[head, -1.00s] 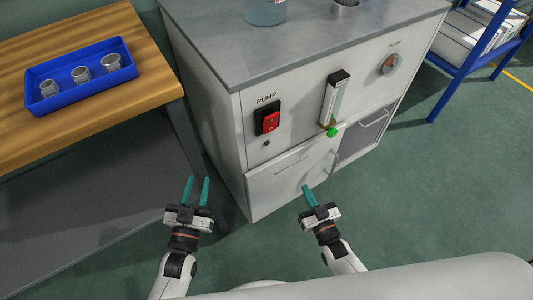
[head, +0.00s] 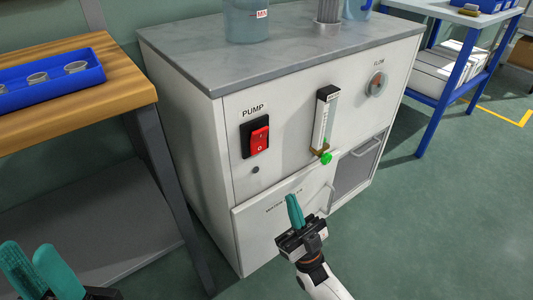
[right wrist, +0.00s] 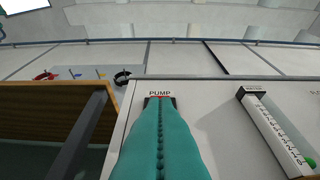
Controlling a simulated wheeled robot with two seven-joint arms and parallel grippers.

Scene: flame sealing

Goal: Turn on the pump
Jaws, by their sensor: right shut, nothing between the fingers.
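The pump switch (head: 259,140) is a red rocker in a black housing under the label PUMP, at the upper left of the white cabinet (head: 208,150) front. I cannot tell which side of the rocker is pressed in. My right gripper (head: 294,211) is shut and empty, below and to the right of the switch in the head view, apart from it. In the right wrist view its teal fingers (right wrist: 160,145) are together and hide most of the switch housing (right wrist: 148,101). My left gripper (head: 38,268) is open and empty at the lower left corner.
A flow tube (head: 324,120) with a green knob (head: 326,158) and a round flow gauge (head: 376,84) are on the cabinet front. A wooden table (head: 120,92) with a blue tray (head: 40,96) stands left. Green floor (head: 440,220) is clear at right.

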